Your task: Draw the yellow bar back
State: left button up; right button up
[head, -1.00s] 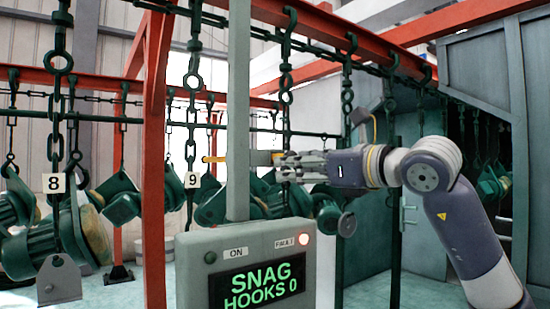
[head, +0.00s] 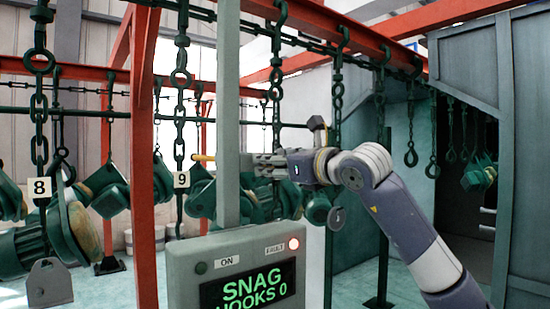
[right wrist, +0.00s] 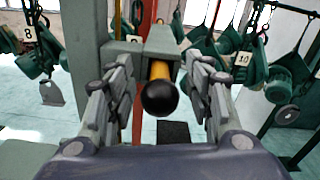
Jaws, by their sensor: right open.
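The yellow bar (right wrist: 159,70) runs through a grey bracket (right wrist: 128,48) on the post and ends in a round black knob (right wrist: 160,98) facing my right wrist camera. In the head view its far end (head: 204,158) sticks out left of the grey post (head: 228,110). My right gripper (right wrist: 161,78) is open, with one finger on each side of the bar and knob; gaps show on both sides. In the head view my right gripper (head: 260,165) sits just right of the post and hides the bar's near end. My left gripper is not in view.
A control box (head: 245,265) below the post reads "SNAG HOOKS 0", with its fault lamp (head: 293,243) lit. Green hoists and chains hang from red beams behind, with number tags 8 (head: 40,187) and 9 (head: 181,179). A grey-green cabinet (head: 470,130) stands at right.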

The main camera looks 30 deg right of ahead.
jog(key=shift+w, duration=0.1)
jog(key=shift+c, duration=0.6)
grip_shut()
jog(key=shift+s+f+b, duration=0.15)
jog(key=shift+s+b, duration=0.15)
jog(key=s+d+b, duration=0.1)
jog(key=s+b, duration=0.3)
jog(key=s, duration=1.5)
jog(key=shift+s+d, duration=0.2)
jog(key=shift+d, duration=0.05)
